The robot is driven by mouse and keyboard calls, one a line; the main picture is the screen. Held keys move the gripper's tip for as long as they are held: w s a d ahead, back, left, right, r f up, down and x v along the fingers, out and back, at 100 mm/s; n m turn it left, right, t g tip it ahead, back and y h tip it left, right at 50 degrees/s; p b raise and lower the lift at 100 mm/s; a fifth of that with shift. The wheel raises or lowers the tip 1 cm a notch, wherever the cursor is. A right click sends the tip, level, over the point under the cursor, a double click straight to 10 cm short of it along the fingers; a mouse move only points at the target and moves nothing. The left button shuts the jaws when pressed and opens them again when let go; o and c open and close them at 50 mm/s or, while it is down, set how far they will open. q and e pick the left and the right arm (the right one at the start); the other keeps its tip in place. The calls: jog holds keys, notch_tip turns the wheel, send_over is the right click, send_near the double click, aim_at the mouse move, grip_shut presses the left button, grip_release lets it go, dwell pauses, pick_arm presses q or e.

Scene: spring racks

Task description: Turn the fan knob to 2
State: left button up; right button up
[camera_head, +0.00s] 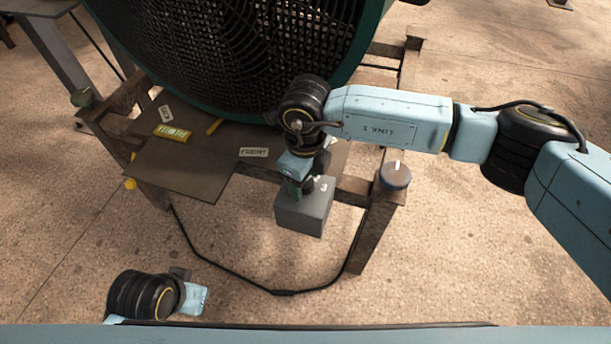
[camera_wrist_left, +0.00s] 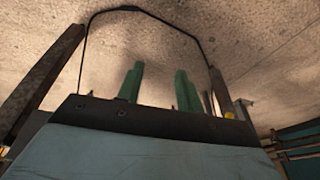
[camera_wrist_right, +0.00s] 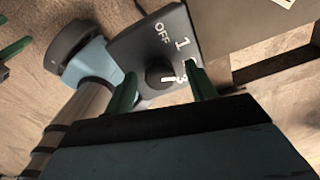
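The grey control box (camera_head: 303,212) sits at the front of the fan's stand, below the large teal-rimmed fan (camera_head: 235,50). In the right wrist view its dark face (camera_wrist_right: 140,45) shows OFF and 1, with another partly covered number near the right finger. The round black knob (camera_wrist_right: 157,77) has a white mark on its right side. My right gripper (camera_wrist_right: 161,70) has its green fingers apart, one on each side of the knob; contact is unclear. In the head view my right gripper (camera_head: 298,188) is above the box. My left gripper (camera_wrist_left: 158,75) is open and empty, low at the left.
A round blue-grey cap (camera_head: 395,176) stands on a post right of the box. A black cable (camera_head: 275,291) loops below the stand. The floor around is mostly clear.

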jog(key=shift+r, duration=0.2)
pick_arm(q)
jog(key=a+f+p, duration=0.3)
jog(key=f, duration=0.5)
jog(key=shift+s+a+g+y, duration=0.3)
jog(key=shift+s, duration=0.15)
pick_arm(e)
notch_tip(320, 180, up, 13)
pick_arm(q)
jog(key=shift+s, duration=0.1)
pick_arm(e)
jog(key=shift+s, duration=0.1)
